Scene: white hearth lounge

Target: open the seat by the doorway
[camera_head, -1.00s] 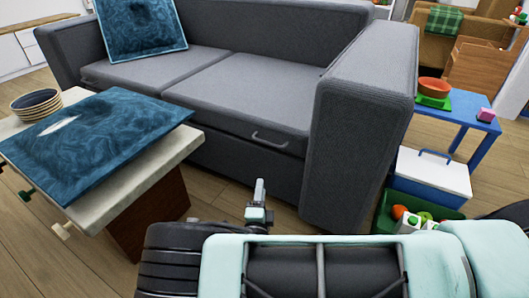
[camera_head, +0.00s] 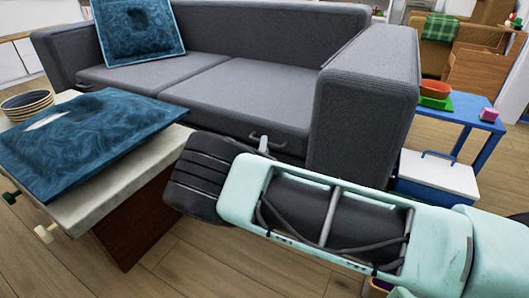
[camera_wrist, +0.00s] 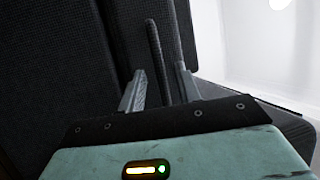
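The grey sofa (camera_head: 228,40) has a right seat (camera_head: 240,95) with a grey bar handle (camera_head: 280,144) on its front face. The seat is down. My gripper (camera_head: 263,146) is at this handle, and my arm hides much of the view around it. In the wrist view, my gripper (camera_wrist: 160,88) has its two fingers apart. The handle (camera_wrist: 154,55) stands between them in that view, with a gap on each side, and I see no finger closed on it. Whether a fingertip touches it I cannot tell.
A low table (camera_head: 125,165) with a blue cushion (camera_head: 75,135) and stacked bowls (camera_head: 27,104) stands at left, close to my arm. A blue table (camera_head: 468,112) and a white-lidded box (camera_head: 440,172) stand beyond the sofa's right armrest (camera_head: 370,90).

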